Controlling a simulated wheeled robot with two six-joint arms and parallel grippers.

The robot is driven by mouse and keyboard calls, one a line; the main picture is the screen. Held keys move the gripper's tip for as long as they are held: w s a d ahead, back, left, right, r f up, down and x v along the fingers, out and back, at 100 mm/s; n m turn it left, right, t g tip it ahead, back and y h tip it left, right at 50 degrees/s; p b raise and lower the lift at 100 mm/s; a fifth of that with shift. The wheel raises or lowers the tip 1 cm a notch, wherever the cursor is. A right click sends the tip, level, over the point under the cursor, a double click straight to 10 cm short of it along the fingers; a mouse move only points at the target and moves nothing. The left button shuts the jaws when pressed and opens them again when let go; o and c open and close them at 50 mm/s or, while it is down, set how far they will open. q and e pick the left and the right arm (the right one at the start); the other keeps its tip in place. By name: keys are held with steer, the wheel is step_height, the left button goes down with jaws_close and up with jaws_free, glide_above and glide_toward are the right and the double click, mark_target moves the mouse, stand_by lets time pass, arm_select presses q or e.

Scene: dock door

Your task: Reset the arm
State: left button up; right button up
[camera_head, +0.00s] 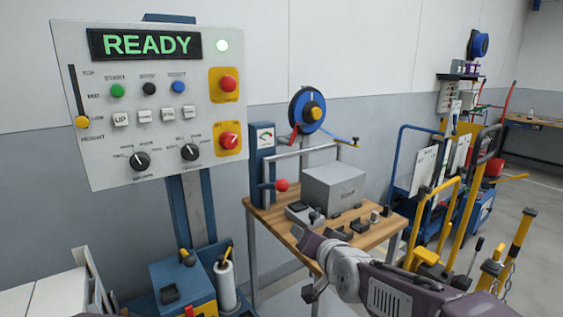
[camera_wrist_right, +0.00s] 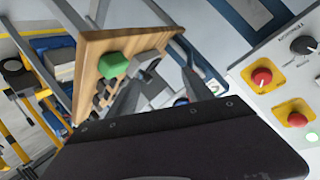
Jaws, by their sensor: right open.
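My right arm (camera_head: 390,288) comes in from the lower right in the head view, its wrist in front of the near edge of a wooden table (camera_head: 262,213). In the right wrist view my right gripper (camera_wrist_right: 163,82) is open, with its two dark fingers apart and nothing seen between them. The gripper is beside the table (camera_wrist_right: 97,50), apart from the control panel. My left gripper is not in view.
The table holds a grey metal box (camera_head: 334,188) and several small dark parts. A red ball knob (camera_head: 282,185) sits at its left. A blue cabinet (camera_head: 180,284) stands below the panel. Yellow posts and carts (camera_head: 432,215) crowd the right.

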steer(key=s+d+f+g+h, duration=0.1)
steer(key=s+d+f+g, duration=0.3)
steer(key=f, duration=0.5)
steer(key=s+d+f+g+h, duration=0.1)
steer(key=s+d+f+g, duration=0.1)
steer(key=s+d+f, duration=0.45)
steer(key=s+f+n+g, duration=0.4)
steer(key=s+f+g, duration=0.2)
steer(key=s+f, duration=0.6)
step_height(320, 180, up, 22)
steer(key=s+p, duration=0.1)
steer(key=p, duration=1.8)
steer(key=shift+s+d+h+p, duration=0.25)
steer(key=shift+s+h+p, duration=0.05)
steer(key=shift+h+p, duration=0.1)
steer(key=shift+f, duration=0.1)
